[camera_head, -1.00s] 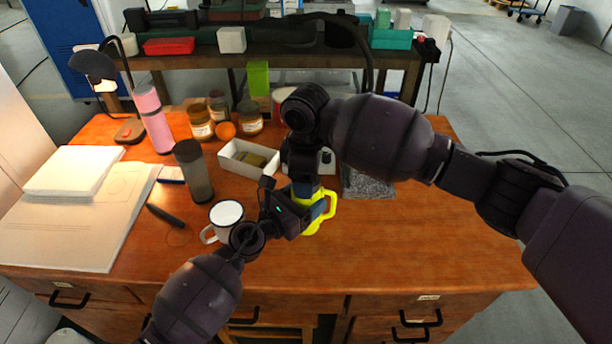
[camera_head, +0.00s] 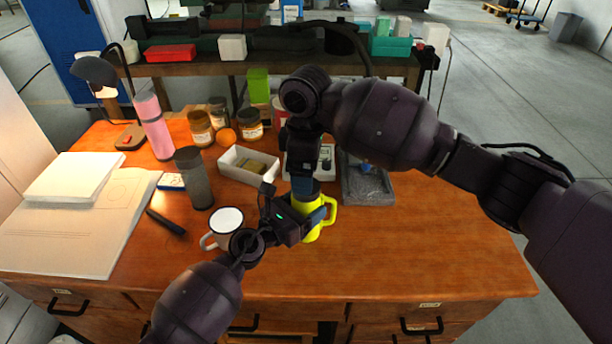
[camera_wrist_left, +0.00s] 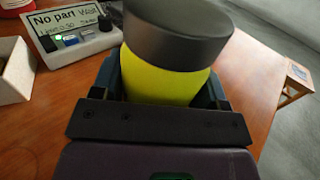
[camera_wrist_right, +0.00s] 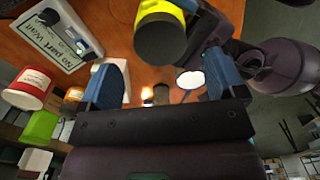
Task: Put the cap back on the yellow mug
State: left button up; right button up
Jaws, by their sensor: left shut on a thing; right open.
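The yellow mug (camera_head: 328,214) stands near the middle of the desk's front half, its handle to the right. My left gripper (camera_head: 305,214) is shut around its body from the left; the yellow body also shows between the fingers in the left wrist view (camera_wrist_left: 158,80). A dark grey cap (camera_wrist_left: 185,38) sits over the mug's mouth. It also shows in the right wrist view (camera_wrist_right: 160,42); I cannot tell whether it is pressed fully down. My right gripper (camera_head: 303,188) is above and just behind the mug. Its fingers (camera_wrist_right: 165,76) are apart with nothing held between them.
A white enamel mug (camera_head: 226,220) stands close to the left of my left gripper. Behind are a white open box (camera_head: 232,168), a display device (camera_head: 325,160) and a grey tray (camera_head: 368,195). A dark tumbler (camera_head: 195,180) stands left. The desk's right side is clear.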

jog(key=shift+c, duration=0.5)
notch_tip(320, 180, up, 2)
jog(key=shift+r+n, duration=0.1)
jog(key=shift+n, duration=0.4)
jog(key=shift+r+n, duration=0.3)
jog(key=shift+r, duration=0.3)
jog(key=shift+f, duration=4)
jog(key=c, duration=0.9)
jog(key=o, duration=1.1)
jog(key=shift+c, duration=0.2)
